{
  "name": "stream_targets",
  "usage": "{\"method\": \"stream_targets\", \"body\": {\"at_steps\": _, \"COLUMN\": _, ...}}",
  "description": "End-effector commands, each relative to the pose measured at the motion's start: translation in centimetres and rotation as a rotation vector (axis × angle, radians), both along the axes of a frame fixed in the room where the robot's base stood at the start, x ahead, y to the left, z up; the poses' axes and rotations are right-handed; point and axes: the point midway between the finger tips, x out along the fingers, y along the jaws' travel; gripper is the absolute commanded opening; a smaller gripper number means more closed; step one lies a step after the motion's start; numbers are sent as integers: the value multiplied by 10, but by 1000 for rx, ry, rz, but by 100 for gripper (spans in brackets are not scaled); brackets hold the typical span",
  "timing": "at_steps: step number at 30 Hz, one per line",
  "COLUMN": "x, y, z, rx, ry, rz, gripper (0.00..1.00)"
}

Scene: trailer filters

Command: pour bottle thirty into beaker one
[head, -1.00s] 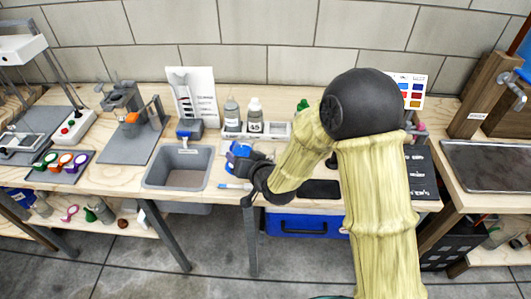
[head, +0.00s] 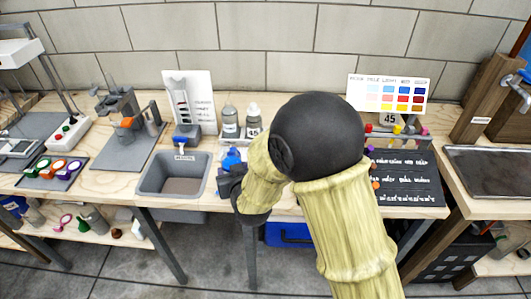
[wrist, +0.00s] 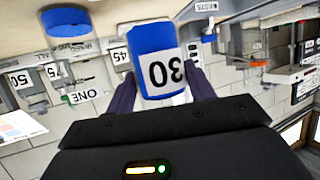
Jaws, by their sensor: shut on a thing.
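My gripper (wrist: 165,90) is shut on bottle thirty (wrist: 153,45), a blue bottle whose white label reads "30" and stands upside down in the wrist view. That picture itself is inverted. In the head view the blue bottle (head: 232,158) shows in my gripper (head: 230,178), at the right of the grey sink; my arm hides part of it. A card reading "ONE" (wrist: 88,95) is in the wrist view, left of the bottle. I cannot clearly make out beaker one; my arm covers the middle of the bench in the head view.
Two grey bottles (head: 230,122) stand behind my gripper. The grey sink (head: 172,175) is at its left. Another blue-topped vessel (wrist: 65,22) is in the wrist view. A black board (head: 405,180) and a colour chart (head: 388,97) are at the right.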

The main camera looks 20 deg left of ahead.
Motion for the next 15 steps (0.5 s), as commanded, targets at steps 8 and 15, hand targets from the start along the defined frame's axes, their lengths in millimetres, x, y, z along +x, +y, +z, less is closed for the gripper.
{"method": "stream_targets", "body": {"at_steps": 8, "x": 2, "y": -1, "z": 1, "rx": -1, "ry": -4, "rz": -3, "gripper": 17}}
{"method": "stream_targets", "body": {"at_steps": 15, "x": 3, "y": -3, "z": 16, "rx": 0, "ry": -5, "rz": -6, "gripper": 17}}
